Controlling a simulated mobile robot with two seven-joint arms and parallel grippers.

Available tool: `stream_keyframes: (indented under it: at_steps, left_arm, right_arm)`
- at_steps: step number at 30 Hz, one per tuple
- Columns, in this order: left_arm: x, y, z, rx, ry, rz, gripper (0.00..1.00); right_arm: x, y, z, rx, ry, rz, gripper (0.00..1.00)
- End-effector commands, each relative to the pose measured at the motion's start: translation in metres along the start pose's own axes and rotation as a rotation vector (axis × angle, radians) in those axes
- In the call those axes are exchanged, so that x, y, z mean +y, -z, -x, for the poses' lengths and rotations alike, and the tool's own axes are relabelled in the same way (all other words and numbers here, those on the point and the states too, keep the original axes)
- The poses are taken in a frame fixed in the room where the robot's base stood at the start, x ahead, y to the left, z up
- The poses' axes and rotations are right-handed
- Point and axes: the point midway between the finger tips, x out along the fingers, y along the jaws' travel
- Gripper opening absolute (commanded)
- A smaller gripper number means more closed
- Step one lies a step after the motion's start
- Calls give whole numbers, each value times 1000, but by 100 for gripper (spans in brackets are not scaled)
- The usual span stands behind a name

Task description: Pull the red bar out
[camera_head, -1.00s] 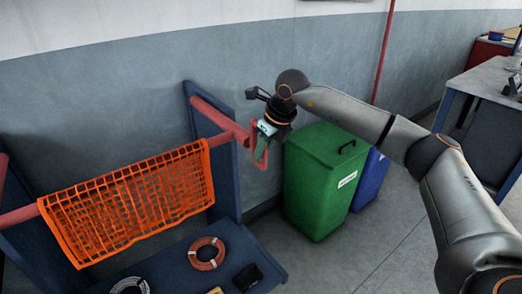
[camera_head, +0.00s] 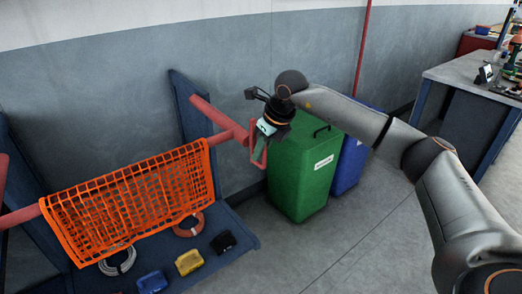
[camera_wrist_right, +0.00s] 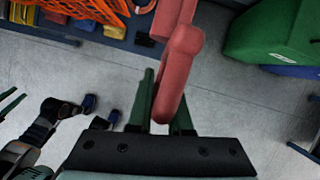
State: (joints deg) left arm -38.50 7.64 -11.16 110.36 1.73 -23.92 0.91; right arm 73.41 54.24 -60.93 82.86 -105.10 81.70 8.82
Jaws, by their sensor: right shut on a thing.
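The red bar (camera_head: 24,216) runs across the blue stand, with an orange net (camera_head: 130,198) draped over it. A red arm (camera_head: 211,113) slants from near the right post to the bar's right end. A red loop handle (camera_head: 256,158) is at that end; it also shows in the right wrist view (camera_wrist_right: 173,90). My right gripper (camera_head: 262,143) is shut on the handle, with its fingers (camera_wrist_right: 163,115) on both sides of it. The net hides the middle of the bar.
The blue stand (camera_head: 187,100) has a low shelf with coils (camera_head: 188,223), a yellow item (camera_head: 189,262) and a blue item (camera_head: 151,281). A green bin (camera_head: 305,175) and a blue bin (camera_head: 350,165) stand right of the handle. Open floor (camera_head: 360,245) lies in front.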

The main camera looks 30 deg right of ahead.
Motion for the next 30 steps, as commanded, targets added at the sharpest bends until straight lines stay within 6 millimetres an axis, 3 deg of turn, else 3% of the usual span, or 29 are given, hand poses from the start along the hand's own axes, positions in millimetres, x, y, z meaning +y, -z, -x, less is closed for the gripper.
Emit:
stream_keyframes:
  at_steps: [16,17,24,30]
  left_arm:
    - [0,3,0,5,1,0,50]
    - [0,3,0,6,1,0,50]
    - [0,4,0,7,0,0,50]
    - [0,4,0,8,0,0,50]
  right_arm:
    - [0,0,1,1,1,-1,0]
    - [0,0,1,0,1,-1,18]
    - [0,0,1,0,1,-1,45]
    - [0,0,0,-1,1,-1,47]
